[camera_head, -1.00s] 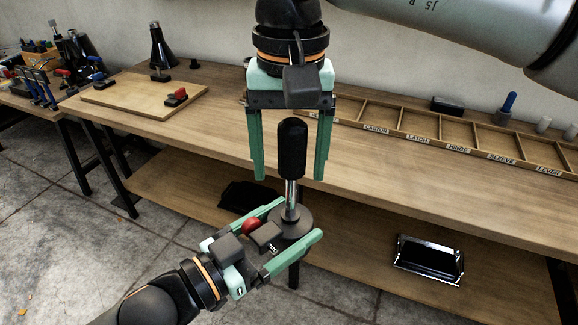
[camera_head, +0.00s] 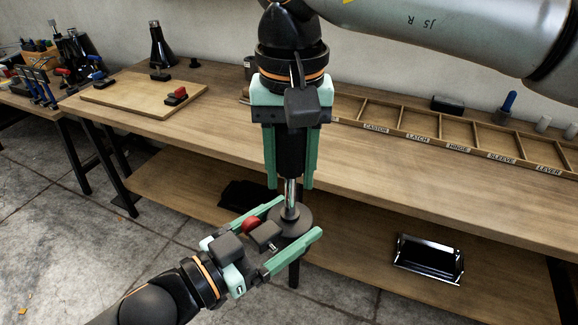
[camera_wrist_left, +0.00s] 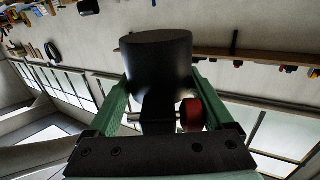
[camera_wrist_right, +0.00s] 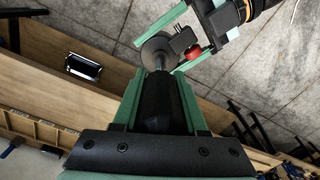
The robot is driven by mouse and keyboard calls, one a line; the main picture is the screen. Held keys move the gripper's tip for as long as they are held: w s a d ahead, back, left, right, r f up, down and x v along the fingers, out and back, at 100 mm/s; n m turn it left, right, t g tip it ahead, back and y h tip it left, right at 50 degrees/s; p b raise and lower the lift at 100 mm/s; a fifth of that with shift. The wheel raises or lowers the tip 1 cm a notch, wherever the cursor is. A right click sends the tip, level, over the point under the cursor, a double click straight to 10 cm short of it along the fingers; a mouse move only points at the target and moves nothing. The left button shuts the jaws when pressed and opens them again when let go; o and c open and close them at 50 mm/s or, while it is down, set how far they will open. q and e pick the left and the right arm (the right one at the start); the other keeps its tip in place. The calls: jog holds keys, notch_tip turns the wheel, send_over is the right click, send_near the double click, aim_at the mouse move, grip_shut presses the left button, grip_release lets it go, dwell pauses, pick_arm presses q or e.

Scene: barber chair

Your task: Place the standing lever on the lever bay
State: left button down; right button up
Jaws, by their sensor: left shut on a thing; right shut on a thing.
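The standing lever has a black grip (camera_head: 290,160), a chrome shaft (camera_head: 290,193) and a round dark base disc (camera_head: 298,222). It is held upright in the air in front of the bench. My right gripper (camera_head: 291,180) points down and is shut on the black grip. The grip also shows between its fingers in the right wrist view (camera_wrist_right: 160,100). The lever bay, labelled LEVER (camera_head: 548,170), is at the right end of the divided tray (camera_head: 440,138).
The wooden bench (camera_head: 400,165) has a clear front surface. A board (camera_head: 130,97) with a red and black part lies at its left. A black glossy tray (camera_head: 428,258) lies on the lower shelf. A blue-handled tool (camera_head: 507,103) stands behind the labelled tray.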

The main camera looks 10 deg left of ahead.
pick_arm(q)
jog(key=shift+d+r, duration=0.1)
pick_arm(e)
jog(key=shift+s+a, duration=0.1)
jog(key=shift+a, duration=0.1)
grip_shut()
pick_arm(q)
jog(key=shift+s, duration=0.1)
pick_arm(e)
jog(key=shift+s+a, duration=0.1)
pick_arm(q)
jog(key=shift+c, duration=0.6)
grip_release()
pick_arm(e)
jog(key=shift+r, duration=0.1)
pick_arm(q)
jog(key=shift+o, duration=0.6)
